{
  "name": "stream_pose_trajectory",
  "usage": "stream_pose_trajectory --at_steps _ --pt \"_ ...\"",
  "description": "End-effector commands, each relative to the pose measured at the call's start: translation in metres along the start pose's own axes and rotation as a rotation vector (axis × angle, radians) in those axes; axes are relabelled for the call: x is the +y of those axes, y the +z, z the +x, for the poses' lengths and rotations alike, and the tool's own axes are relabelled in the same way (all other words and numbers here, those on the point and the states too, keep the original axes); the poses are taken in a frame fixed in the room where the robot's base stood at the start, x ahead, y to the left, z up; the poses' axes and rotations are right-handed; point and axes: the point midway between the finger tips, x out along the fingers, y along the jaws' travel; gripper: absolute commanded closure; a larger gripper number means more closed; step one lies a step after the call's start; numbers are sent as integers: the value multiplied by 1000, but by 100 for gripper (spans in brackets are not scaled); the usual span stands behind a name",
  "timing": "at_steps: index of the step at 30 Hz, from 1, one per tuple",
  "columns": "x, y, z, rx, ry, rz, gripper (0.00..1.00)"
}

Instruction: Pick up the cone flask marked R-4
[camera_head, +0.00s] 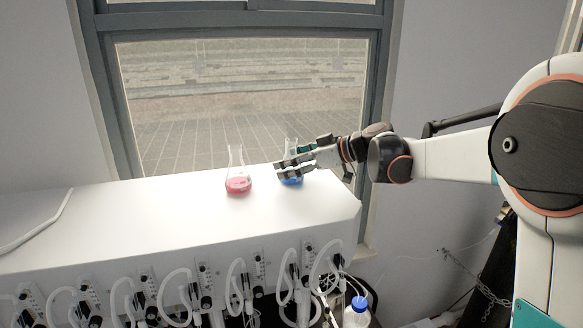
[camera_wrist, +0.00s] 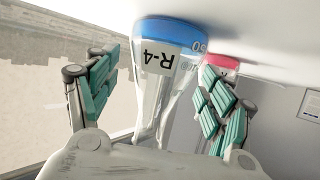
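The cone flask marked R-4 (camera_wrist: 160,62) holds blue liquid. In the head view the flask (camera_head: 291,180) stands on the white distiller top, partly hidden by my gripper (camera_head: 292,163). The wrist view is upside down and shows the R-4 label facing me. The two green-padded fingers of my gripper (camera_wrist: 157,75) are spread on either side of the flask. A gap shows at the left finger; the right finger looks closer to the glass, and contact there cannot be told.
A second flask with red-pink liquid (camera_head: 238,180) stands left of the blue one, and it shows behind the right finger in the wrist view (camera_wrist: 222,64). The white distiller top (camera_head: 130,215) is otherwise mostly clear. A window (camera_head: 240,100) is behind. Tubes (camera_head: 180,290) hang in front.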

Motion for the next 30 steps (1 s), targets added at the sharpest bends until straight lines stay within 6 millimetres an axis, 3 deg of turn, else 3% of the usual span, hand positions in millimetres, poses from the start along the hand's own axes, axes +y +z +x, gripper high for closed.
stream_pose_trajectory --at_steps 1,6,20,30 --pt "0 0 0 0 0 0 36" --pt "0 0 0 0 0 0 74" --pt "0 -2 -1 0 0 0 74" --pt "0 -19 -8 0 0 0 74"
